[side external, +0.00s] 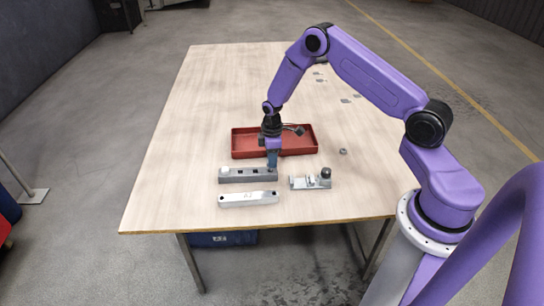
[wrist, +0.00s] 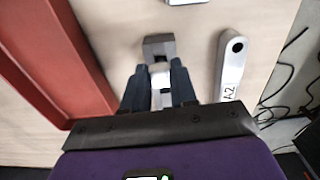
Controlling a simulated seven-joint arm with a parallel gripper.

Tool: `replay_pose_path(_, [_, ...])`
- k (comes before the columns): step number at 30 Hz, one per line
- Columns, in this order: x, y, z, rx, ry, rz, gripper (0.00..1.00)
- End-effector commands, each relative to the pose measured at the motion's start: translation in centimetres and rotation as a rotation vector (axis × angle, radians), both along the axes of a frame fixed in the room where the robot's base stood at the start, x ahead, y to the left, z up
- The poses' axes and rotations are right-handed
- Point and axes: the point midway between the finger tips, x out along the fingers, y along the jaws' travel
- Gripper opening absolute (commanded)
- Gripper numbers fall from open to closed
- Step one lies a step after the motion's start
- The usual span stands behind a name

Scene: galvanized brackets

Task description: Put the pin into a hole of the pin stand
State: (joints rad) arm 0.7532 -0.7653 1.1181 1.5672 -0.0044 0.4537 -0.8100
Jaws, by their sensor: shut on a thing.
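The pin stand (side external: 240,175) is a long grey block with dark square holes along its top, lying in front of the red tray. My gripper (side external: 272,165) points down over the stand's right end. In the wrist view my gripper (wrist: 159,76) is shut on a small pale piece, the pin (wrist: 160,69), held between the fingertips. The grey end of the pin stand (wrist: 158,42) shows just beyond the fingertips. The fingers hide the pin's lower end, so I cannot tell whether it is above a hole or inside one.
The red tray (side external: 243,131) is close behind the stand, with a dark item in it. A pale bar marked A2 (side external: 248,199) lies in front. A metal fixture with a dark knob (side external: 308,182) is to the right, and a small nut (side external: 343,151) lies beyond. The table's left side is clear.

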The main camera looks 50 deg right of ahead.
Motion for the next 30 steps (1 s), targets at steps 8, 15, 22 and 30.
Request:
replay_pose_path(8, [0.03, 0.0, -0.26, 0.0, -0.001, 0.0, 0.0])
replay_pose_path(15, [0.03, 0.0, -0.25, 0.0, -0.001, 0.0, 0.0])
replay_pose_path(22, [0.03, 0.0, -0.45, 0.0, -0.001, 0.0, 0.0])
replay_pose_path(30, [0.05, 0.01, -1.01, 0.0, -0.001, 0.0, 0.0])
